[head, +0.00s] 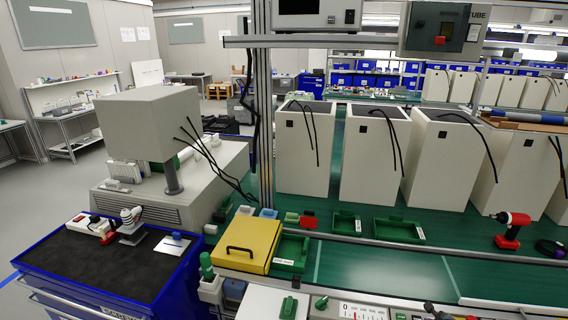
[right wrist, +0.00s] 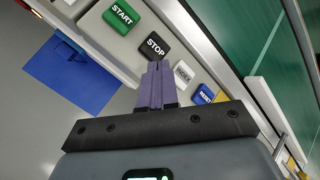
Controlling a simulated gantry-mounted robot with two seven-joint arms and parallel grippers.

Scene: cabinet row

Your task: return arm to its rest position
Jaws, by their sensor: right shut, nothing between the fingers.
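My right gripper (right wrist: 157,68) shows in the right wrist view with its two purple fingers shut together and nothing between them. Its fingertips lie just below the black STOP button (right wrist: 155,46) in the picture; I cannot tell whether they touch it. A green START button (right wrist: 118,14), a white button (right wrist: 183,72) and a blue button (right wrist: 204,94) line up with it along a pale panel. In the head view I cannot clearly make out my right gripper. My left gripper is in neither view.
In the head view, a yellow box lid with a black handle (head: 248,246) and green trays (head: 398,229) sit on the green bench. A red power tool (head: 511,229) lies at right. Tall white cabinets (head: 375,155) stand behind. A blue cart (head: 60,283) is at left.

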